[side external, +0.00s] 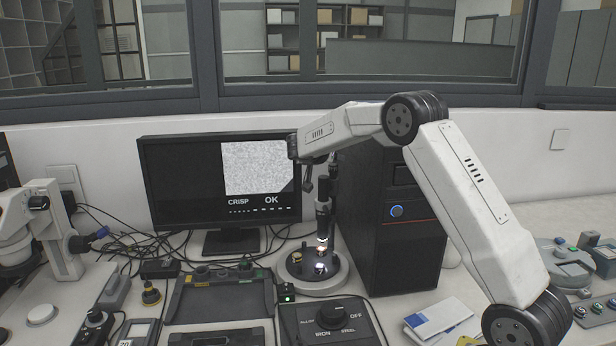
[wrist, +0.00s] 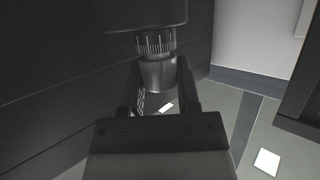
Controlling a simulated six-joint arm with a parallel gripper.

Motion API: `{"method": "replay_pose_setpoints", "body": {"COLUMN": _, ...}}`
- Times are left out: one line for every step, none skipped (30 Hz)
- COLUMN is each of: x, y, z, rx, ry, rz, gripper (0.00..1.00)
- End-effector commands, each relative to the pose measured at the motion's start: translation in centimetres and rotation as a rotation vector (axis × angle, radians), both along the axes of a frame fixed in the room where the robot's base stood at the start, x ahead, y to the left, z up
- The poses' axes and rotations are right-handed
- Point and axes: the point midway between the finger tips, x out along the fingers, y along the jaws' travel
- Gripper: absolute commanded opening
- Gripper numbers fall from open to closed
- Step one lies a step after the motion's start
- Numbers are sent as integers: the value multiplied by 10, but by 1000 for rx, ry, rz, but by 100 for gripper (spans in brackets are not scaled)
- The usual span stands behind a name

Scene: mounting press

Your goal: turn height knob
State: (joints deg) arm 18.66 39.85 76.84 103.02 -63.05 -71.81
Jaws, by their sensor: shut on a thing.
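The height knob (wrist: 160,72) is a dark metal cylinder in the wrist view, just below a ring with engraved scale marks (wrist: 155,42). My gripper (wrist: 158,80) has one finger on each side of the knob and is shut on it. In the side external view my gripper (side external: 309,172) is small and dark at the upper part of the slim microscope (side external: 323,215), and the knob cannot be made out there. The microscope stands upright on a round base (side external: 318,282), with a bright light at its foot.
A monitor (side external: 190,185) behind shows a grainy grey picture with "CRISP" and "OK". A black computer tower (side external: 400,225) stands close to the right of the microscope. A control box with a dial (side external: 332,314) and a dark tray (side external: 218,298) lie in front. Cables run behind.

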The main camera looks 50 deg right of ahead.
Motion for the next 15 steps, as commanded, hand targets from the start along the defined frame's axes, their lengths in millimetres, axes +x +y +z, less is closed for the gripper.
{"method": "replay_pose_setpoints", "body": {"x": 0, "y": 0, "z": 0, "rx": 0, "ry": 2, "rz": 0, "gripper": 0}}
{"method": "replay_pose_setpoints", "body": {"x": 0, "y": 0, "z": 0, "rx": 0, "ry": 2, "rz": 0, "gripper": 0}}
{"method": "replay_pose_setpoints", "body": {"x": 0, "y": 0, "z": 0, "rx": -1, "ry": 2, "rz": 0, "gripper": 0}}
{"method": "replay_pose_setpoints", "body": {"x": 0, "y": 0, "z": 0, "rx": -1, "ry": 2, "rz": 1, "gripper": 0}}
{"method": "replay_pose_setpoints", "body": {"x": 0, "y": 0, "z": 0, "rx": -1, "ry": 2, "rz": 1, "gripper": 47}}
{"method": "replay_pose_setpoints", "body": {"x": 0, "y": 0, "z": 0, "rx": -1, "ry": 2, "rz": 1, "gripper": 60}}
{"method": "replay_pose_setpoints", "body": {"x": 0, "y": 0, "z": 0, "rx": -1, "ry": 2, "rz": 1, "gripper": 69}}
{"method": "replay_pose_setpoints", "body": {"x": 0, "y": 0, "z": 0, "rx": -1, "ry": 2, "rz": 1, "gripper": 76}}
{"method": "replay_pose_setpoints", "body": {"x": 0, "y": 0, "z": 0, "rx": -1, "ry": 2, "rz": 1, "gripper": 76}}
{"method": "replay_pose_setpoints", "body": {"x": 0, "y": 0, "z": 0, "rx": -1, "ry": 2, "rz": 1, "gripper": 76}}
{"method": "replay_pose_setpoints", "body": {"x": 0, "y": 0, "z": 0, "rx": -1, "ry": 2, "rz": 1, "gripper": 76}}
{"method": "replay_pose_setpoints", "body": {"x": 0, "y": 0, "z": 0, "rx": -1, "ry": 1, "rz": 1, "gripper": 76}}
{"method": "replay_pose_setpoints", "body": {"x": 0, "y": 0, "z": 0, "rx": -1, "ry": 1, "rz": 1, "gripper": 76}}
{"method": "replay_pose_setpoints", "body": {"x": 0, "y": 0, "z": 0, "rx": -1, "ry": 1, "rz": 1, "gripper": 76}}
{"method": "replay_pose_setpoints", "body": {"x": 0, "y": 0, "z": 0, "rx": -1, "ry": 1, "rz": 1, "gripper": 76}}
